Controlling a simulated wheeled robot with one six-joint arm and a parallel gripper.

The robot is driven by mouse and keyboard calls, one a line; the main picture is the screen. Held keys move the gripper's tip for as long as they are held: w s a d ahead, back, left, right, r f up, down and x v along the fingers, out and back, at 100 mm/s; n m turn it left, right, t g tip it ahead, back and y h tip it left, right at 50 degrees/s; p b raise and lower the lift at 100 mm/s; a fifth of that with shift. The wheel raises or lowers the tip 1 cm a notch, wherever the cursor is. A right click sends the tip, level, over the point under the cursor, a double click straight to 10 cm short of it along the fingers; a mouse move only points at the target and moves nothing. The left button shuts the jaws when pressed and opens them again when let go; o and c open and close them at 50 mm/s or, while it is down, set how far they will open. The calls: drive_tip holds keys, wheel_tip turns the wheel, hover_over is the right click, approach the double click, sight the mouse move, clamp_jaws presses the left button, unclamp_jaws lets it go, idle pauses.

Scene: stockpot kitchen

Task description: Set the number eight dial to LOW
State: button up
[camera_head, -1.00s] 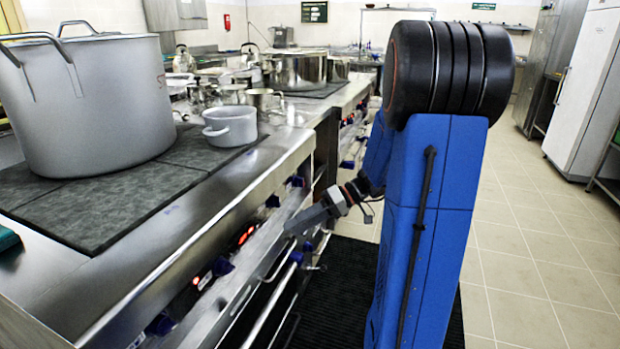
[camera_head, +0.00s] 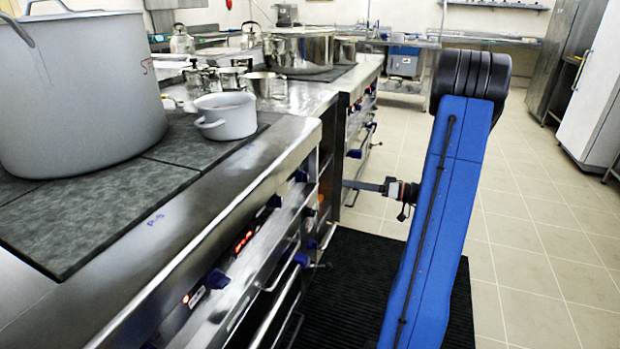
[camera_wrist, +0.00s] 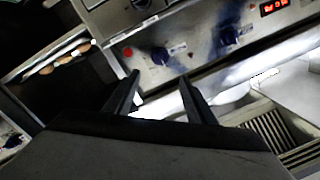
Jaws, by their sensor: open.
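Blue dials line the stove fronts. In the wrist view, one dial (camera_wrist: 160,56) sits just beyond my fingertips, between a red light and a small label. A second dial (camera_wrist: 231,36) is to its right, and part of another dial (camera_wrist: 141,4) shows at the top edge. I cannot read any numbers or LOW marks, so I cannot tell which is number eight. My gripper (camera_wrist: 160,79) is open and empty, its two dark fingers pointing toward the panel, apparently apart from it. In the head view my gripper (camera_head: 352,185) reaches left toward the far stove front.
A large grey stockpot (camera_head: 80,95) and a small grey pot (camera_head: 225,116) stand on the near stove. Oven handles (camera_head: 285,270) stick out from its front. A red display (camera_wrist: 274,8) is on the panel. A black mat (camera_head: 345,290) and free tiled floor (camera_head: 530,270) lie alongside.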

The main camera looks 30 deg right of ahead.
sight(303, 177)
drive_tip(key=x, duration=1.5)
drive_tip(key=shift+w+a, duration=0.2)
drive_tip(key=shift+a, duration=0.1)
drive_tip(key=shift+c, duration=0.6)
drive_tip(key=c, duration=0.9)
